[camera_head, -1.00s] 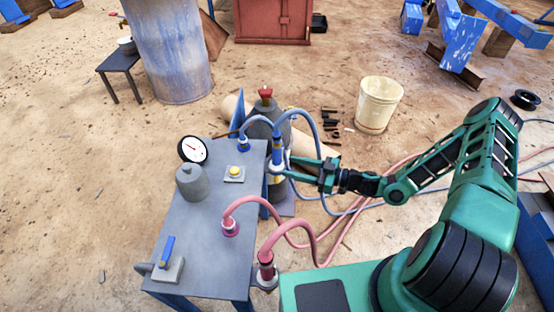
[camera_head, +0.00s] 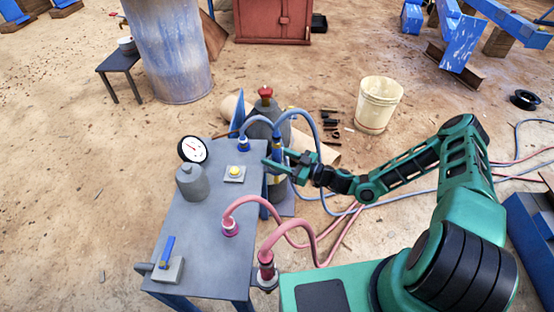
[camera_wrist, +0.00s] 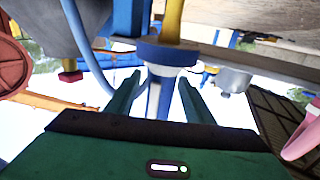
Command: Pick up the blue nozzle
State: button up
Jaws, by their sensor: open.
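In the wrist view the nozzle (camera_wrist: 166,53) shows as a wide blue collar with a narrower blue and white part. My open green fingers (camera_wrist: 158,98) lie on either side of the narrow part, with gaps visible. I cannot tell how deep the nozzle sits between them.
The grey table (camera_head: 205,235) carries a pressure gauge (camera_head: 193,150), a grey weight-like object (camera_head: 191,183), a yellow button (camera_head: 235,171) and a blue-handled switch (camera_head: 168,257). Pink hoses (camera_head: 290,228) loop close below my gripper. A grey cylinder with a red valve (camera_head: 265,100) stands behind the nozzle.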

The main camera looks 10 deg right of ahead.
jog(key=x, duration=0.3)
grip_shut()
jog(key=shift+r, duration=0.2)
notch_tip(320, 180, up, 31)
jog(key=shift+r, duration=0.25)
dwell(2.2)
